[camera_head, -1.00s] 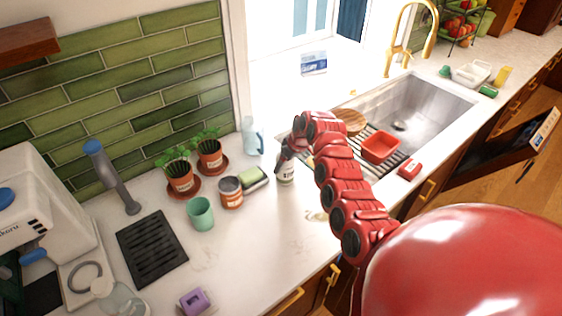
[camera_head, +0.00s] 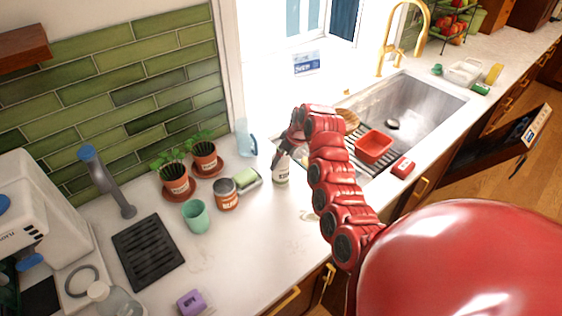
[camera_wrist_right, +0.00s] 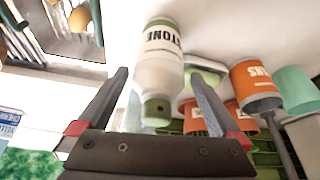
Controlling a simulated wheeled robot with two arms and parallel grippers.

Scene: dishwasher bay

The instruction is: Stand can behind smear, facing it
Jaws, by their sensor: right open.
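The can is a white bottle-shaped can (camera_head: 281,174) with dark lettering and a narrower top, standing upright on the counter. In the right wrist view the can (camera_wrist_right: 159,68) reads "STONE", and its narrow top points toward my gripper. My right gripper (camera_head: 281,156) is open at the top of the can. The two fingers show on either side of the can in the wrist view, with gaps visible. A pale beige smear (camera_head: 308,215) lies on the counter, nearer the front edge than the can. My left gripper is out of view.
An orange-and-grey tin (camera_head: 226,195), a green sponge (camera_head: 248,179), a teal cup (camera_head: 195,216) and potted plants (camera_head: 174,179) stand left of the can. The sink (camera_head: 425,102) and red tub (camera_head: 373,147) are to the right. Counter left of the smear is mostly clear.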

